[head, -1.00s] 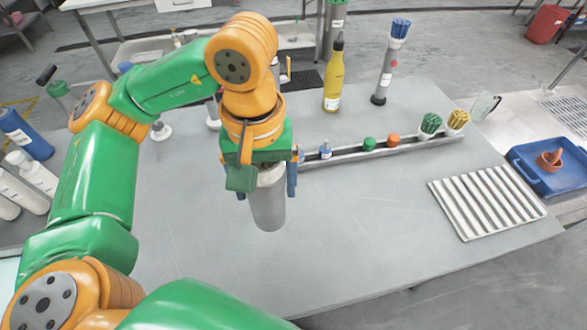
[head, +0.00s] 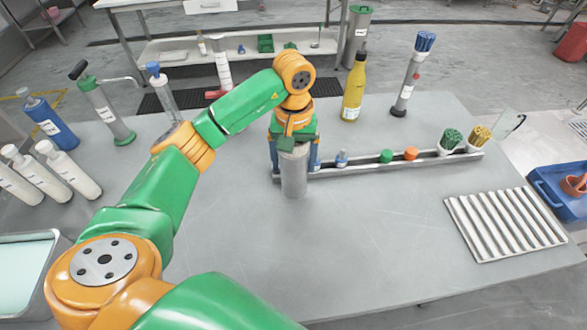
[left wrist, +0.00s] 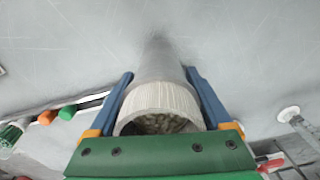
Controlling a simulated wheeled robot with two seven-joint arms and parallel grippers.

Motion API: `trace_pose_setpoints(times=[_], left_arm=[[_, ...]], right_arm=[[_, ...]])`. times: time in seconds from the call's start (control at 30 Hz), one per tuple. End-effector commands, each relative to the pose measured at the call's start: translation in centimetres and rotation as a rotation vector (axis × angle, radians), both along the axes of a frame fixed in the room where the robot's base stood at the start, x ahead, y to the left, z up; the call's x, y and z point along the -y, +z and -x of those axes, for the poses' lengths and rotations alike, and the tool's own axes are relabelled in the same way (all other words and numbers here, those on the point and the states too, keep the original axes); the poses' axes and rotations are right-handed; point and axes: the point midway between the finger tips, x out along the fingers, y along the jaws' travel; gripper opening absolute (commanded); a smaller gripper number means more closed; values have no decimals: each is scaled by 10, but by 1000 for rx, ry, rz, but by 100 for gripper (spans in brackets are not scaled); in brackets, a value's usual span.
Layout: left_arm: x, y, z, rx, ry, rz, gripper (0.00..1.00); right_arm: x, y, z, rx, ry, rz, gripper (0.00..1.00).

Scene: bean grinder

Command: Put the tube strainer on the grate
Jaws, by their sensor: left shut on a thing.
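The tube strainer, a grey cylinder (head: 294,175), is upright between the blue fingers of my left gripper (head: 294,152). In the left wrist view the gripper (left wrist: 160,100) is shut on the tube (left wrist: 160,92), with one finger on each side. Its open end shows a pale ribbed rim and pale bean-like pieces inside. I cannot tell whether its bottom touches the table. The grate (head: 478,250), a pale slatted panel, lies flat at the right of the table, well apart from the tube. My right gripper is not in view.
A narrow rail (head: 365,163) with small coloured pieces and brushes runs right behind the tube. A yellow bottle (head: 354,92) and a grey tube with blue bristles (head: 407,85) stand behind it. The table (head: 370,240) between tube and grate is clear. A blue tray (head: 555,195) is beyond the right edge.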

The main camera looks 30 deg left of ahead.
Motion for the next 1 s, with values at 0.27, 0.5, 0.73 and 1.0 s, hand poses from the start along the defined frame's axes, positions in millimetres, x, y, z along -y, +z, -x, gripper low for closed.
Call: trace_pose_setpoints(times=[0.27,0.5,0.73,1.0], left_arm=[[-3,-35,-3,0,-1,-1,7],[-3,-38,-3,0,-1,-1,7],[-2,-38,-3,0,-1,-1,100],[-2,-25,-4,4,-1,0,100]], right_arm=[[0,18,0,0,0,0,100],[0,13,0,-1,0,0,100],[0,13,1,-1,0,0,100],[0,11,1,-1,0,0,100]])
